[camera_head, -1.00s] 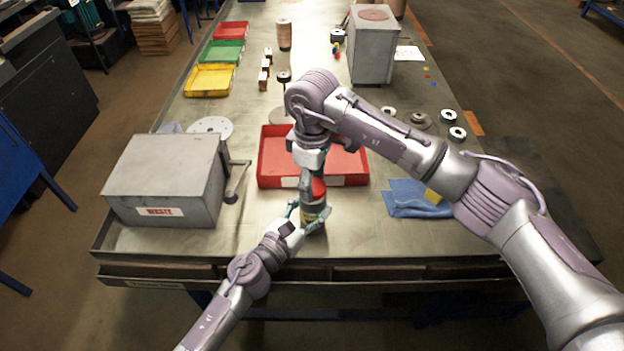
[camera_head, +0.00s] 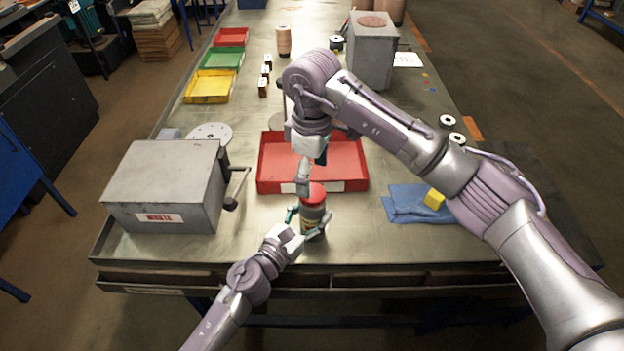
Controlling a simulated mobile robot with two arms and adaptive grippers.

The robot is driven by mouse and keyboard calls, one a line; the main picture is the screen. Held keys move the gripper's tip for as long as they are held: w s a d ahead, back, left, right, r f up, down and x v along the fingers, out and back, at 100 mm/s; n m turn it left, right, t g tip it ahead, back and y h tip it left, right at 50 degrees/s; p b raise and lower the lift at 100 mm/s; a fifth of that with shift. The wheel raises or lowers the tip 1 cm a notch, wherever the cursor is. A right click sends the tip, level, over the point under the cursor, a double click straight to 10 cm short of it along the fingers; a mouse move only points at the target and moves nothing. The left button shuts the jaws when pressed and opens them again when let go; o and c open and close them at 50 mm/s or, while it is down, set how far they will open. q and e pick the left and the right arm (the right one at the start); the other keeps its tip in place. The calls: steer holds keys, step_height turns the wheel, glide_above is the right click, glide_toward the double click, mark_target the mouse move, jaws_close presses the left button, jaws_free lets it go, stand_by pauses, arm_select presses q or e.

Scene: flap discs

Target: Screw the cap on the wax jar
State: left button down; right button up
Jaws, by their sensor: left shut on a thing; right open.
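The wax jar (camera_head: 314,217) stands upright near the front edge of the metal table. A red cap (camera_head: 313,194) sits on top of it; I cannot tell how tight it is. My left gripper (camera_head: 306,223) is shut around the jar's body from the lower left. My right gripper (camera_head: 311,177) is open just above the cap, pointing down, apart from it as far as I can see. Its far finger is partly hidden behind its own wrist.
A red tray (camera_head: 352,172) lies just behind the jar. A grey box with a crank (camera_head: 165,186) stands at left. A blue cloth (camera_head: 405,204) with a yellow block (camera_head: 434,199) lies at right. The table (camera_head: 360,235) is bare right of the jar.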

steer(key=shift+c, duration=0.5)
steer(key=n, duration=0.6)
steer(key=shift+a+r, duration=0.2)
steer(key=shift+r, duration=0.2)
steer(key=n, duration=0.8)
steer(key=shift+a+r, duration=0.15)
steer(key=shift+r, duration=0.15)
steer(key=n, duration=0.7)
steer(key=shift+r, duration=0.25)
steer(key=n, duration=0.7)
steer(key=shift+r, duration=0.25)
steer(key=n, duration=0.7)
steer(key=shift+r+n, duration=0.2)
steer(key=shift+n, duration=0.1)
steer(key=n, duration=0.4)
steer(key=shift+d+r, duration=0.15)
steer(key=shift+d, duration=0.1)
steer(key=n, duration=0.5)
steer(key=shift+d+r, duration=0.1)
steer(key=shift+d, duration=0.05)
